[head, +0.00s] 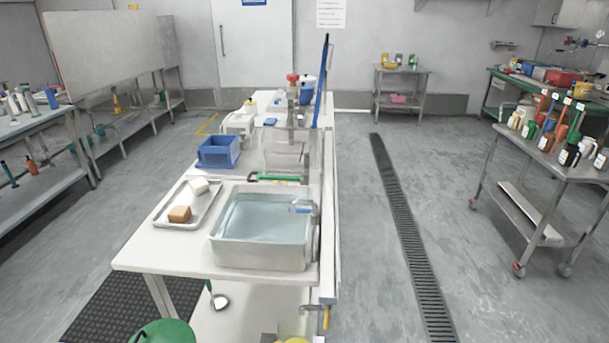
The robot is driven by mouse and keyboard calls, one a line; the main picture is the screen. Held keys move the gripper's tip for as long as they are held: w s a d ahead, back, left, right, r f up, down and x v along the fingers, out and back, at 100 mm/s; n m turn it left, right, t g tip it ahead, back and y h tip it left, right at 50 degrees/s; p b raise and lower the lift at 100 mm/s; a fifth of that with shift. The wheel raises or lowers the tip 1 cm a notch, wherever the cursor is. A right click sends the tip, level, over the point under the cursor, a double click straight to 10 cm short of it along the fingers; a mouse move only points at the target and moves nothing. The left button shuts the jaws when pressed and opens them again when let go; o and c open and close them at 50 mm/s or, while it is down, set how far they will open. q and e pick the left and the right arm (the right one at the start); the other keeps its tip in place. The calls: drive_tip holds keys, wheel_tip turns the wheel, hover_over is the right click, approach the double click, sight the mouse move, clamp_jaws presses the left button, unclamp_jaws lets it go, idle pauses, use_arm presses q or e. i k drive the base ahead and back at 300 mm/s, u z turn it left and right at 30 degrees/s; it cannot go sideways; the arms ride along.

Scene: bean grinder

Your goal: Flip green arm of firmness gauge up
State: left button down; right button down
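A green bar (278,177), which looks like the green arm, lies about level just behind the water basin on the white table. Behind it stands a clear and grey upright device (285,155), perhaps the firmness gauge; a grey post with a red knob (292,79) rises at its back. I cannot tell for sure that the bar is joined to this device. Neither of my grippers shows in the head view.
The white table (160,258) holds a metal basin of water (262,258), a tray (162,220) with two blocks, and a blue crate (219,152). A tall blue bar (321,85) stands along the right edge. Open floor with a drain grate (405,235) lies right.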

sight(260, 176)
drive_tip(key=z, duration=1.8)
drive_tip(key=i, duration=1.75)
drive_tip(key=u, duration=3.9)
drive_tip(key=i, duration=0.5)
